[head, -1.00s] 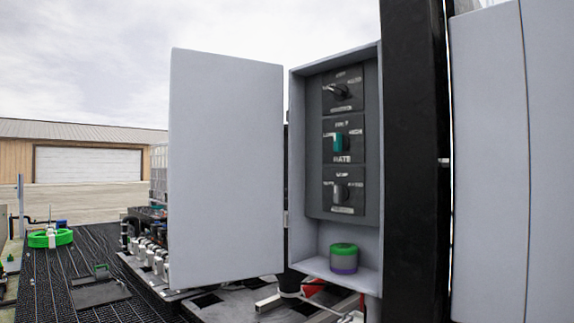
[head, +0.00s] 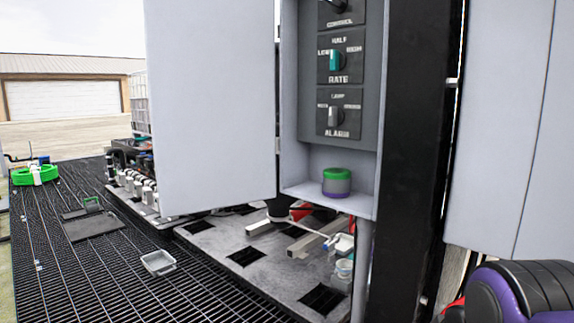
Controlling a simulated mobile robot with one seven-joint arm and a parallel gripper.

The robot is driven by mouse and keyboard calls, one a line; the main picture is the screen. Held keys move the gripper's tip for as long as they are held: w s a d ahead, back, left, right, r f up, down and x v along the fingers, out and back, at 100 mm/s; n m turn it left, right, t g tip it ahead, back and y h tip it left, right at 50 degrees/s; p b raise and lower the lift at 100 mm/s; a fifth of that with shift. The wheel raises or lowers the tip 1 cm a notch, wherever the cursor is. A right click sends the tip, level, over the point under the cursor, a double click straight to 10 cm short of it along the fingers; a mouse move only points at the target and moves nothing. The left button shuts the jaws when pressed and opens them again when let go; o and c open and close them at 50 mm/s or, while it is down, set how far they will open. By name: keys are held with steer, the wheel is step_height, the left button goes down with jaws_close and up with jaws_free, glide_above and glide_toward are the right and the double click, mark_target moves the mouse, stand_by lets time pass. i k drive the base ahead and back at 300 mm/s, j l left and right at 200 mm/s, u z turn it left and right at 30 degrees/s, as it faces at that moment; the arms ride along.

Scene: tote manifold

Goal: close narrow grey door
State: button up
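The narrow grey door (head: 210,105) stands wide open in the head view, swung out to the left of its box. Its top edge is cut off by the frame. The grey box (head: 289,160) is open at the front and shows a dark panel with several rotary switches, one of them with a teal knob (head: 335,61). A green and purple round container (head: 337,182) sits on the box's floor. A black and purple rounded part of my arm shows at the lower right. My gripper's fingers are not in view.
A black post (head: 405,150) stands right of the box, with large grey panels (head: 500,130) beyond it. Below are a grey slab (head: 215,240) with square holes, pipes and a small grey tray (head: 158,263). Dark grating at the lower left is mostly open, with a green hose coil (head: 35,175) farther off.

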mark_target(210, 63)
steer(key=u, duration=0.4)
steer(key=i+j+u, duration=0.1)
steer(key=u, duration=0.75)
steer(key=i+u, duration=0.1)
steer(key=u, duration=0.7)
steer(key=i, duration=0.1)
steer(key=i+l+z, duration=0.1)
steer(key=z, duration=0.55)
steer(key=k+j+u, duration=0.35)
steer(key=j, duration=0.3)
steer(key=k+j+u, duration=0.15)
steer(key=i+l+z, duration=0.25)
steer(key=l, duration=0.2)
steer(key=i+l+z, duration=0.3)
steer(key=i+l, duration=0.05)
steer(key=l, duration=0.1)
